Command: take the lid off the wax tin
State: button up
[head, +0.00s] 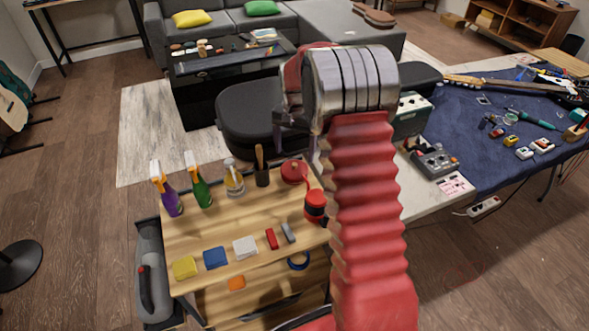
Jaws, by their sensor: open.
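A round, flat red tin (293,172), which looks like the wax tin, sits at the back right of the wooden cart top. It is small in the picture, and I cannot make out the seam between its lid and body. My gripper (296,138) shows as dark parts at the left of my grey wrist, pointing down. It appears above and just behind the tin in the picture, apart from it and open, with nothing seen between its fingers. My wrist and arm hide part of it.
A red can (315,205) stands close in front of the tin. A dark cup with a brush (262,176), a clear bottle (234,180) and green and purple spray bottles stand to the left. Sponges and small blocks line the cart's front. A black stool (245,120) stands behind.

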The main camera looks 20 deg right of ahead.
aim_at(295, 165)
jog(key=shift+f, duration=0.25)
jog(key=shift+s+a+f, duration=0.1)
jog(key=shift+s+f, duration=0.05)
jog(key=shift+f, duration=2.35)
jog(key=shift+c, duration=0.5)
jog(key=c, duration=0.7)
jog(key=shift+s+f, duration=0.1)
jog(key=c, duration=0.5)
